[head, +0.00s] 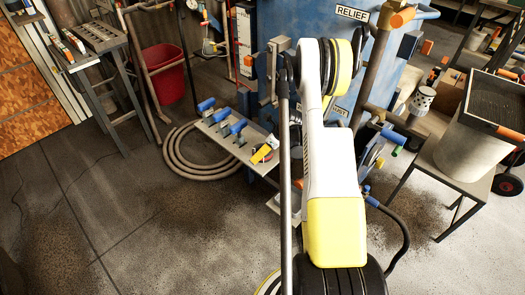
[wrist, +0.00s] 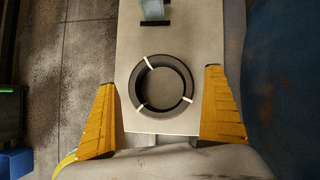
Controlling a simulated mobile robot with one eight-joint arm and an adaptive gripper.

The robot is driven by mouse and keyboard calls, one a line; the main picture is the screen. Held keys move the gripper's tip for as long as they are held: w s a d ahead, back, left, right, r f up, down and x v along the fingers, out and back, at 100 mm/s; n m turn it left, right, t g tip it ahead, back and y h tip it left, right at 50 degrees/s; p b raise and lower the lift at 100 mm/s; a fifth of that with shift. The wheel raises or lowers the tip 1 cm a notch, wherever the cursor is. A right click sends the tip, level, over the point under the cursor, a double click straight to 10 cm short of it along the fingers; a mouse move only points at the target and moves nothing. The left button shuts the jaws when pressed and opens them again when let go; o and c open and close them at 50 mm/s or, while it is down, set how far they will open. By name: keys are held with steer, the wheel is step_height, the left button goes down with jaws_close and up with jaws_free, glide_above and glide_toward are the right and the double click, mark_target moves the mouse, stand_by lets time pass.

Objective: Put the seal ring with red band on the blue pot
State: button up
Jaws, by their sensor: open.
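A dark ring (wrist: 183,105) with three narrow white bands lies flat near the end of a pale shelf in the wrist view. No red band shows on it. My gripper (wrist: 160,78) is open, with one yellow finger on each side of the ring and apart from it. Nothing is held between the fingers. The blue pot (head: 292,28) stands at the top middle of the head view, labelled RELIEF and partly hidden by my arm. A dark blue surface (wrist: 285,70) fills the right of the wrist view.
The pale shelf (head: 212,131) carries several blue-handled fixtures beside the pot. A coiled hose (head: 175,160) lies on the floor to its left. A red bin (head: 165,72) and a grey stool stand farther left. A drum (head: 465,150) rests on a stand at right. The left front floor is clear.

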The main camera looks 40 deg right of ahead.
steer(key=p+v, duration=0.3)
steer(key=v, duration=0.4)
steer(key=shift+s+r, duration=0.1)
steer(key=shift+r, duration=0.2)
steer(key=shift+s, duration=0.15)
